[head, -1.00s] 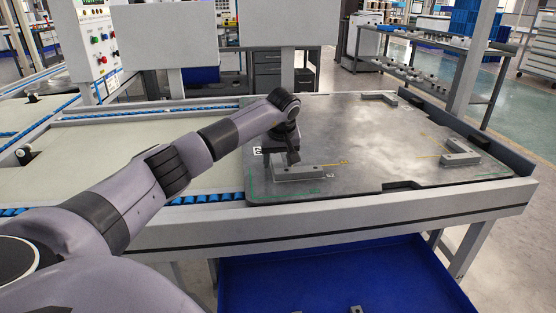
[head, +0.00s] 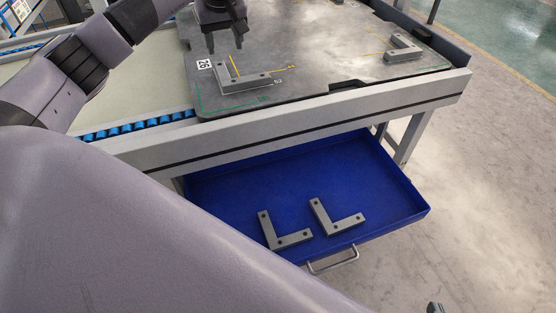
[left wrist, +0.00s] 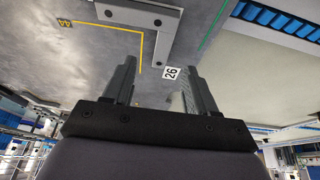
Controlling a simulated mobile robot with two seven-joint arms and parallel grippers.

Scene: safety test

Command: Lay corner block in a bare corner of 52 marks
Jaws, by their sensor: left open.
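A grey L-shaped corner block (head: 243,84) lies flat on the dark plate (head: 320,50), at its near left corner beside the white 26 label. Yellow lines run at its inner side; green lines mark the plate's edge beyond it. The block also shows in the left wrist view (left wrist: 160,20). My left gripper (head: 225,48) is open and empty, above the plate just behind the block; its fingers (left wrist: 157,85) are apart. Another corner block (head: 403,47) lies at the plate's right. A small dark part (head: 435,308) at the bottom edge may be my right gripper; its jaws cannot be made out.
A blue drawer (head: 390,208) stands open below the table, with two grey corner blocks (head: 285,232) (head: 337,216) lying in it. The table's front rail (head: 300,135) runs between plate and drawer. The plate's middle is clear.

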